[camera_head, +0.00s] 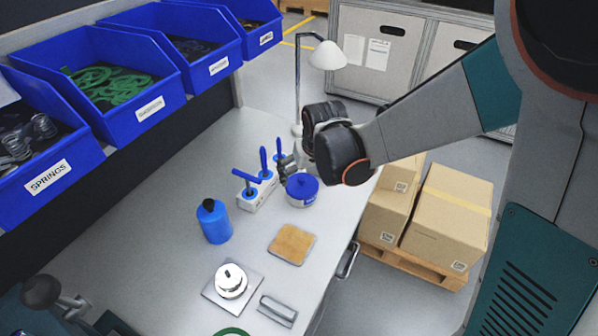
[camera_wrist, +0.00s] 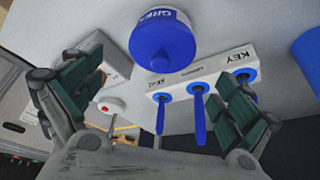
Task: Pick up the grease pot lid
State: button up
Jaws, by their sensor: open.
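The grease pot (camera_head: 301,201) stands on the bench with its blue knobbed lid (camera_head: 302,186) on top. In the wrist view the blue lid (camera_wrist: 165,45) is above centre, and the white pot (camera_wrist: 160,16) with its printed label shows behind it. My gripper (camera_head: 287,164) is just beyond and above the pot in the head view, apart from the lid. In the wrist view my gripper (camera_wrist: 162,82) has its fingers spread wide with nothing held. The lid lies toward the upper edge of the gap between them.
A white key holder (camera_head: 257,195) with upright blue-handled keys stands close left of the pot. A desk lamp (camera_head: 328,55) stands behind. A blue bottle (camera_head: 213,222), a tan square pad (camera_head: 291,244) and a white round part (camera_head: 231,281) are nearer. Blue bins (camera_head: 118,88) overhang the left.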

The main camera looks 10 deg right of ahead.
aim_at(303, 181)
jog(key=shift+b+x, duration=1.15)
jog(key=shift+x, duration=1.8)
jog(key=shift+a+r, duration=0.1)
jog(key=shift+r, duration=0.05)
jog(key=shift+c, duration=0.6)
jog(key=c, duration=0.9)
jog(key=shift+s, duration=0.1)
jog(key=shift+c, duration=1.1)
jog(key=shift+c, duration=0.4)
